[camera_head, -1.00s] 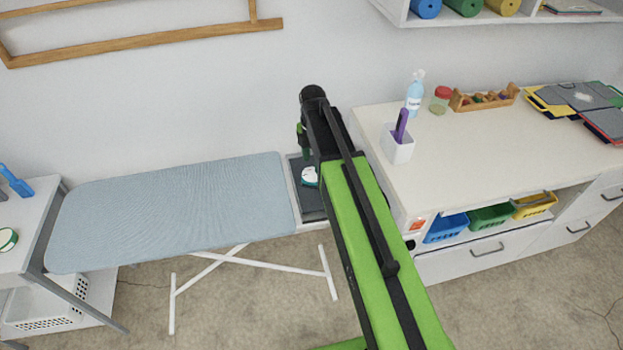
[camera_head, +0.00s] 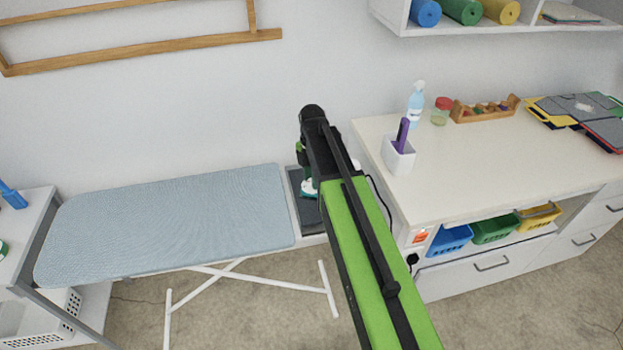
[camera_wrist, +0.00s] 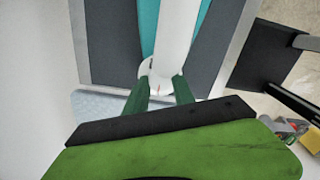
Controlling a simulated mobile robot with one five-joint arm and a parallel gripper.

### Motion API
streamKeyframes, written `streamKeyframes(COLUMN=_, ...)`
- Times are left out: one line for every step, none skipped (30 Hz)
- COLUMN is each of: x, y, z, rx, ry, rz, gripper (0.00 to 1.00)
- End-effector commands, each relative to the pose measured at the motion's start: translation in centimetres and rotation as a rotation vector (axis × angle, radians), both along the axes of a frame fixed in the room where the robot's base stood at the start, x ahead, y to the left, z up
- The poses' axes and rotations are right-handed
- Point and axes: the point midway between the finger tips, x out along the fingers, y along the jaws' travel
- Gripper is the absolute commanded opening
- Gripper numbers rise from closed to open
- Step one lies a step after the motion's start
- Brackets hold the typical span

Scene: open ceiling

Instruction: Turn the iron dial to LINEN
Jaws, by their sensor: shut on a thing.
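The iron (camera_head: 309,189) sits on a dark rest pad (camera_head: 307,213) at the right end of the ironing board, mostly hidden behind my arm in the head view. In the wrist view the iron shows a white handle (camera_wrist: 178,25) over a teal body (camera_wrist: 148,25). A round white dial (camera_wrist: 158,77) with a small red mark lies at the handle's near end. My gripper (camera_wrist: 160,82) has its two green fingers shut on the dial, one on each side. The dial's lettering cannot be read.
The blue ironing board (camera_head: 170,225) stretches left of the rest pad. A white cabinet (camera_head: 450,185) stands close on the right, with a white holder (camera_head: 398,160) and a spray bottle (camera_head: 415,105) on top. A black cord (camera_head: 385,200) runs beside my arm.

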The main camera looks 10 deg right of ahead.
Motion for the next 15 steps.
streamKeyframes(x=-0.03, y=0.01, z=-0.01, rx=0.000, ry=0.001, rz=-0.001, gripper=0.00)
streamKeyframes(x=-0.03, y=0.01, z=-0.01, rx=0.000, ry=0.001, rz=-0.002, gripper=0.00)
streamKeyframes(x=-0.03, y=0.01, z=-0.01, rx=0.000, ry=0.001, rz=-0.005, gripper=0.00)
streamKeyframes(x=-0.03, y=0.02, z=-0.01, rx=0.000, ry=0.001, rz=-0.009, gripper=0.00)
streamKeyframes(x=-0.02, y=0.02, z=-0.01, rx=0.000, ry=0.001, rz=-0.013, gripper=0.00)
streamKeyframes(x=-0.02, y=0.03, z=-0.01, rx=0.000, ry=0.001, rz=-0.021, gripper=0.00)
streamKeyframes(x=-0.02, y=0.03, z=-0.01, rx=0.000, ry=0.001, rz=-0.029, gripper=0.00)
streamKeyframes(x=-0.02, y=0.03, z=-0.01, rx=0.000, ry=0.001, rz=-0.040, gripper=0.00)
streamKeyframes(x=-0.03, y=0.04, z=-0.02, rx=0.000, ry=0.001, rz=-0.055, gripper=0.00)
streamKeyframes(x=-0.03, y=0.04, z=-0.02, rx=0.000, ry=0.001, rz=-0.070, gripper=0.00)
streamKeyframes(x=-0.03, y=0.05, z=-0.02, rx=0.000, ry=0.001, rz=-0.085, gripper=0.00)
streamKeyframes(x=-0.03, y=0.05, z=-0.02, rx=0.000, ry=0.001, rz=-0.110, gripper=0.00)
streamKeyframes(x=-0.03, y=0.05, z=-0.02, rx=0.000, ry=0.001, rz=-0.129, gripper=0.00)
streamKeyframes(x=-0.04, y=0.06, z=-0.02, rx=0.000, ry=0.001, rz=-0.151, gripper=0.00)
streamKeyframes(x=-0.04, y=0.06, z=-0.02, rx=0.000, ry=0.001, rz=-0.182, gripper=0.00)
